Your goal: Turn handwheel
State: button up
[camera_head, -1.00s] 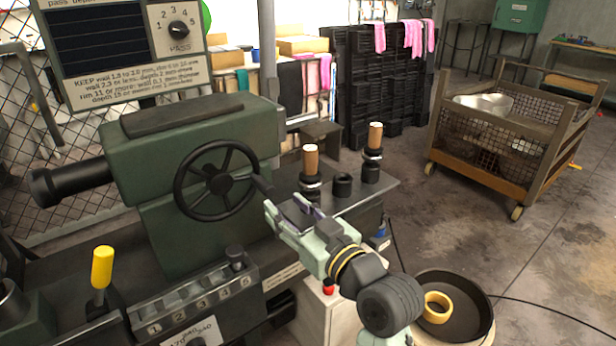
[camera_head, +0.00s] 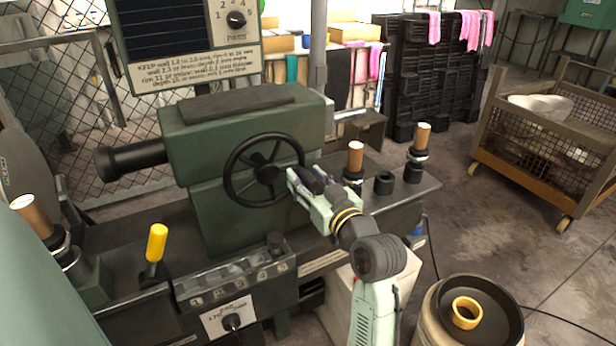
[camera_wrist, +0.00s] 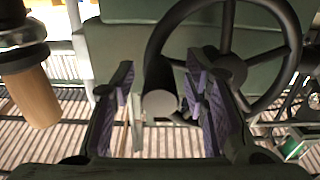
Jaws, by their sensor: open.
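The black spoked handwheel (camera_head: 264,170) is on the front of the green machine housing. In the wrist view the handwheel (camera_wrist: 222,62) fills the upper right, and its dark cylindrical handle (camera_wrist: 160,100) points toward the camera between my fingers. My gripper (camera_head: 301,183) is at the wheel's right side. In the wrist view my gripper (camera_wrist: 163,98) is open, with a purple-padded finger on each side of the handle. Gaps show between the pads and the handle. The head view partly hides the handle behind my fingers.
Wooden-handled tools (camera_head: 355,160) stand right of my gripper; one (camera_wrist: 35,95) is at the wrist view's left. A yellow-handled lever (camera_head: 156,243) rises at front left. A black pan (camera_head: 490,318) with a yellow ring (camera_head: 466,313) sits at lower right. A wire-sided cart (camera_head: 545,140) stands right.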

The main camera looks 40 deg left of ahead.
grip_shut()
dwell(0.5)
dwell(0.3)
